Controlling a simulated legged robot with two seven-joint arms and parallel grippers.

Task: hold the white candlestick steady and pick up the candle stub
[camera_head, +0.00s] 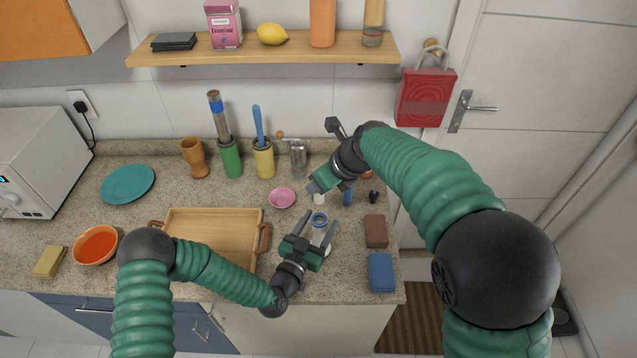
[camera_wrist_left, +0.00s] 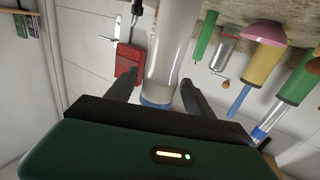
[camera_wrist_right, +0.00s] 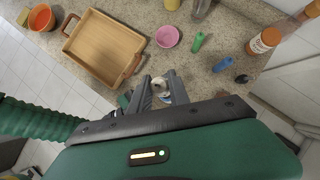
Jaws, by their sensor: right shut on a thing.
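The pale grey-white candlestick (camera_head: 320,229) with a blue rim stands on the counter; in the left wrist view (camera_wrist_left: 168,55) it appears as an upside-down column. My left gripper (camera_head: 320,217) is open, its fingers spread on either side of the candlestick. The candle stub (camera_wrist_right: 159,85) is a small whitish piece with a dark spot on top, between the fingers of my right gripper (camera_wrist_right: 160,80), which is shut on it. In the head view the stub (camera_head: 319,198) shows as a white bit below the right gripper, whose fingers are mostly hidden there.
A wooden tray (camera_head: 213,213) lies left of the candlestick. A pink bowl (camera_head: 282,197) is behind it. A brown block (camera_head: 376,231) and a blue block (camera_head: 381,272) lie to the right. Cups and jars stand along the wall under a shelf (camera_head: 262,51).

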